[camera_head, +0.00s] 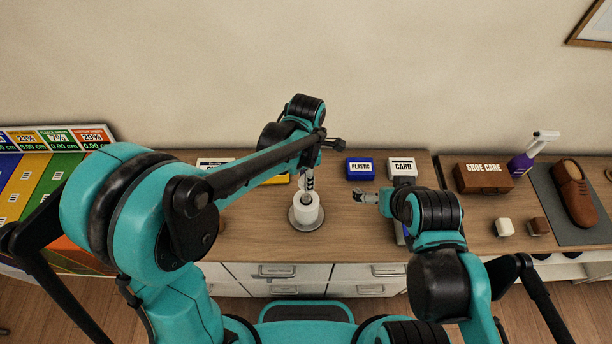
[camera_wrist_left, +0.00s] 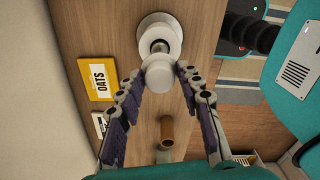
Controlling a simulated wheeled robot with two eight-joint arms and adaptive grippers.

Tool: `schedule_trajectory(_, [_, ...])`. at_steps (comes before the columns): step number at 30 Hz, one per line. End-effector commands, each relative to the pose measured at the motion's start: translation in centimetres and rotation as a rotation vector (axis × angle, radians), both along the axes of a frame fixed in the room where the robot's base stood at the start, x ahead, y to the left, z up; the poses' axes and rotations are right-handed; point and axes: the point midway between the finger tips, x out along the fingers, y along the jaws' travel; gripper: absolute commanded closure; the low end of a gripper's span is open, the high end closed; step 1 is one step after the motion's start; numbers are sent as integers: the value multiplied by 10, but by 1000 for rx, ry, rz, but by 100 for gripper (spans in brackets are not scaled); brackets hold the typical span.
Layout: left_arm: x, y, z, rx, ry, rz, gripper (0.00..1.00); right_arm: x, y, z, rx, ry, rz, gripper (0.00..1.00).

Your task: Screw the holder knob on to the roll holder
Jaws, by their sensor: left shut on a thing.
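The roll holder has a round grey base (camera_head: 295,224) on the wooden counter and carries a white roll (camera_head: 306,214). In the left wrist view the white roll (camera_wrist_left: 172,27) surrounds an upright metal rod (camera_wrist_left: 159,46). My left gripper (camera_head: 310,184) is directly above the roll, pointing down. In the left wrist view its fingers (camera_wrist_left: 166,78) are shut on a pale round knob (camera_wrist_left: 159,75), which lines up closely with the rod. I cannot tell whether the knob touches the rod. My right gripper (camera_head: 360,197) is to the right of the roll, small and partly hidden by its arm.
Blue PLASTIC (camera_head: 360,169) and white CARD (camera_head: 401,167) boxes stand behind on the counter.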

Motion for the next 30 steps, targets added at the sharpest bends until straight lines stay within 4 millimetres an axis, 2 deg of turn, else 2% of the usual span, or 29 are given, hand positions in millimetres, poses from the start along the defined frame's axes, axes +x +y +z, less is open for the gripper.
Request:
schedule_trajectory(16, [0, 0, -50, 0, 0, 0, 79, 0, 0, -43, 0, 0, 0, 0])
schedule_trajectory(21, [0, 0, -57, 0, 0, 0, 79, 0, 0, -48, 0, 0, 0, 0])
schedule_trajectory(30, [0, 0, -56, 0, 0, 0, 79, 0, 0, -47, 0, 0, 0, 0])
